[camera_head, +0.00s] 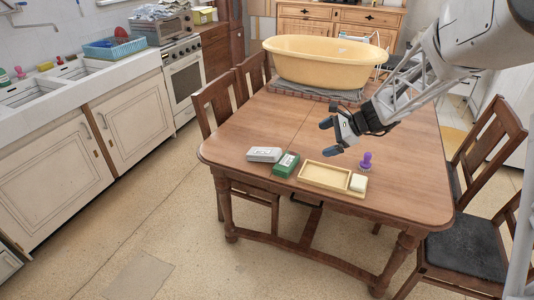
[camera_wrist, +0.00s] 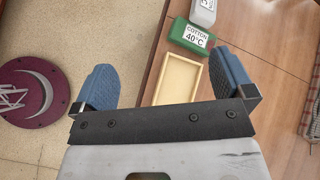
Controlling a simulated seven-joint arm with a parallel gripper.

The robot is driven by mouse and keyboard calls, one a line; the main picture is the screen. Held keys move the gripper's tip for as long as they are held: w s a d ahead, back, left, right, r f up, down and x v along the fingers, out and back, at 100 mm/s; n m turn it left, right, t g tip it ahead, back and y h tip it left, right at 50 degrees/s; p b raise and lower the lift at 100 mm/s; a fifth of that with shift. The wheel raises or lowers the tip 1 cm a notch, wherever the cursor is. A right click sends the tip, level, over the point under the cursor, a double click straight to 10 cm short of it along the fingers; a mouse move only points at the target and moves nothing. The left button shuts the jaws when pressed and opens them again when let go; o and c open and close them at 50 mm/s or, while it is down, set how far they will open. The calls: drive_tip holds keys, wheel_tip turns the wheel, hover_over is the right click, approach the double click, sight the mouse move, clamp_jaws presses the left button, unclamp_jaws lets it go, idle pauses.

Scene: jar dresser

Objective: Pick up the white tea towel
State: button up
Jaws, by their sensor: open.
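I cannot pick out a white tea towel for certain in either view. A pile of pale, greyish folded cloth (camera_head: 155,12) lies on top of the small oven at the back left; its separate pieces are too small to tell. My gripper (camera_head: 332,136) is open and empty above the wooden table, over the area behind the tray and boxes. In the wrist view, its two blue fingers (camera_wrist: 168,85) are spread wide with nothing between them held.
The table (camera_head: 235,135) bears a yellow tub (camera_head: 325,62) on a mat, a pale box (camera_head: 264,154), a green box (camera_head: 286,165) marked "COTTON 40°C", a shallow tray (camera_head: 325,176), a cream block (camera_head: 358,183) and a purple knobbed object (camera_head: 366,160). Chairs flank the table.

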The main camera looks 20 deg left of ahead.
drive_tip(key=w+a+f+m+y, duration=0.2)
drive_tip(key=w+a+f+m, duration=0.1)
drive_tip(key=w+a+f, duration=0.45)
drive_tip(key=m+y, duration=0.1)
drive_tip(key=m, duration=0.3)
approach(279, 152)
drive_tip(key=a, duration=0.1)
drive_tip(key=a+f, duration=0.1)
drive_tip(key=a, duration=0.1)
drive_tip(key=shift+s+a+f+t, duration=0.2)
drive_tip(key=shift+s+a+t, duration=0.05)
drive_tip(key=shift+t, duration=0.15)
drive_tip(key=shift+y, duration=0.3)
drive_tip(key=shift+x, duration=1.3)
drive_tip(key=shift+x, duration=2.55)
drive_tip(key=shift+s+f, duration=0.15)
drive_tip(key=c, duration=1)
